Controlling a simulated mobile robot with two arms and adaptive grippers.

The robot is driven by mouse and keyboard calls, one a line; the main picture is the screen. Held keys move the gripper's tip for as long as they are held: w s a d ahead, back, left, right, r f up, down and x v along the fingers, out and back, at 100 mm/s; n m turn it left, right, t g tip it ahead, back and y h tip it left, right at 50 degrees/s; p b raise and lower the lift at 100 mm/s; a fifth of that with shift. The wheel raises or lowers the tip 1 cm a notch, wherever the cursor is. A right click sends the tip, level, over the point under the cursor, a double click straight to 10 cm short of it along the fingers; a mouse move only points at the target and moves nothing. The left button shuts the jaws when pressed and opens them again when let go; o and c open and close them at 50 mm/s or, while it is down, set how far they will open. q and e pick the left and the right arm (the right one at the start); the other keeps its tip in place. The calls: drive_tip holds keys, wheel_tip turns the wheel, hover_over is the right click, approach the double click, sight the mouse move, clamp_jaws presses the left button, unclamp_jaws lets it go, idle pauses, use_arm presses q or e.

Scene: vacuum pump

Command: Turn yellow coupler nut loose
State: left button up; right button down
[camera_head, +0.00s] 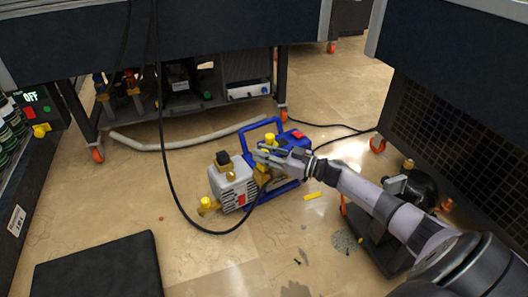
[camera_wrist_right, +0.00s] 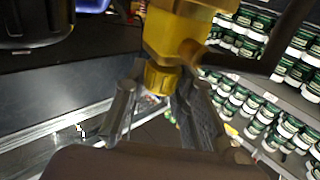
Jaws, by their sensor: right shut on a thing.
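The vacuum pump (camera_head: 236,187) stands on the tiled floor, with a grey ribbed body, a blue handle frame and yellow fittings. My right gripper (camera_head: 264,157) reaches in from the right over the top of the pump. In the right wrist view the yellow coupler nut (camera_wrist_right: 160,78) sits at the end of a larger yellow fitting (camera_wrist_right: 172,38). The two fingers of the right gripper (camera_wrist_right: 158,88) are on either side of the nut, shut on it. In the head view the gripper largely hides the nut. My left gripper is not in view.
A black hose (camera_head: 171,185) loops down around the pump's front. A yellow piece (camera_head: 313,196) lies on the floor to its right. A black mat (camera_head: 98,268) lies at the front left. A dark bench with shelf (camera_head: 190,110) stands behind. Open floor lies in front.

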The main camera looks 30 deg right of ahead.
drive_tip(key=shift+d+n+g+y+b, duration=0.1)
drive_tip(key=shift+n+g+y+b, duration=0.25)
drive_tip(key=shift+n+g+y, duration=0.55)
drive_tip(key=shift+y, duration=0.3)
drive_tip(key=c, duration=1.3)
unclamp_jaws()
drive_tip(key=shift+f, duration=0.1)
wheel_tip(320, 180, up, 10)
drive_tip(key=shift+r, duration=0.1)
